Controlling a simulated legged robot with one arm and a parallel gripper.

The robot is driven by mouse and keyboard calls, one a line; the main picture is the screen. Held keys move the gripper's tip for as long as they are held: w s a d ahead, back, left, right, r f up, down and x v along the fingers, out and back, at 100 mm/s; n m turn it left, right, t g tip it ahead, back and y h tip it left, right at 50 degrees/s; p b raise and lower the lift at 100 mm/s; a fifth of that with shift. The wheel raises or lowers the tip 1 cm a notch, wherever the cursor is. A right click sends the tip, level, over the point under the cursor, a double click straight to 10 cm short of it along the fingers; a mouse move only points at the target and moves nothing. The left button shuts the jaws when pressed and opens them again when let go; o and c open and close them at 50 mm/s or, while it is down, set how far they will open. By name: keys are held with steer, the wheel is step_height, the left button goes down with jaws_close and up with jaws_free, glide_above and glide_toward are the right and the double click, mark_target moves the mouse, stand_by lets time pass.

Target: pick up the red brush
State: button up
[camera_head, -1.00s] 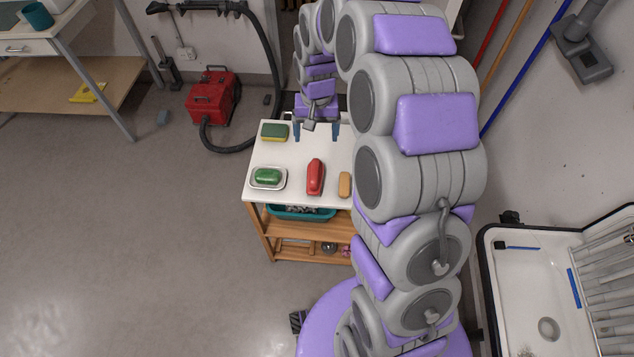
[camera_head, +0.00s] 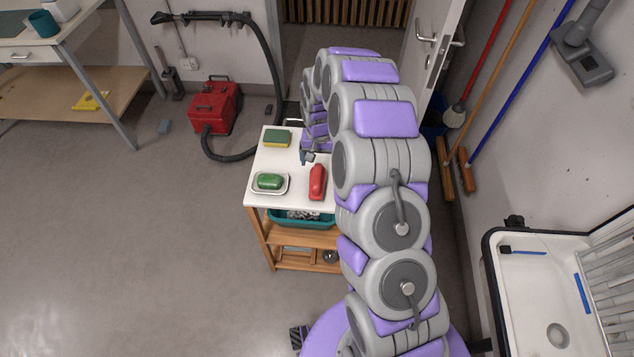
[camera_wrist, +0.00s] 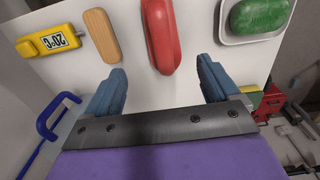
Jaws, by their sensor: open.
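The red brush (camera_head: 318,182) lies on the white top of a small wooden cart (camera_head: 262,160). Its long rounded red body also shows at the top of the wrist view (camera_wrist: 161,32), partly cut off by the frame edge. My gripper (camera_wrist: 158,88) is open and empty, its two blue fingers spread wide. In the wrist view the brush lies ahead of the fingers, roughly between their lines and apart from both. In the head view my gripper (camera_head: 306,158) is just behind the brush, and my arm hides the cart's right part.
A green soap in a white dish (camera_head: 270,182) and a green-yellow sponge (camera_head: 277,138) are on the cart. A wooden block (camera_wrist: 101,35) and a yellow device reading 20°C (camera_wrist: 48,41) lie beside the brush. A sink (camera_head: 540,290) stands at right.

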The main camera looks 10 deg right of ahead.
mark_target(317, 172)
steer(key=f+b, duration=0.1)
steer(key=f, duration=0.5)
steer(key=f+b, duration=0.1)
steer(key=f, duration=0.2)
steer(key=shift+a+f+b, duration=0.35)
steer(key=shift+r, duration=0.1)
steer(key=c, duration=1.2)
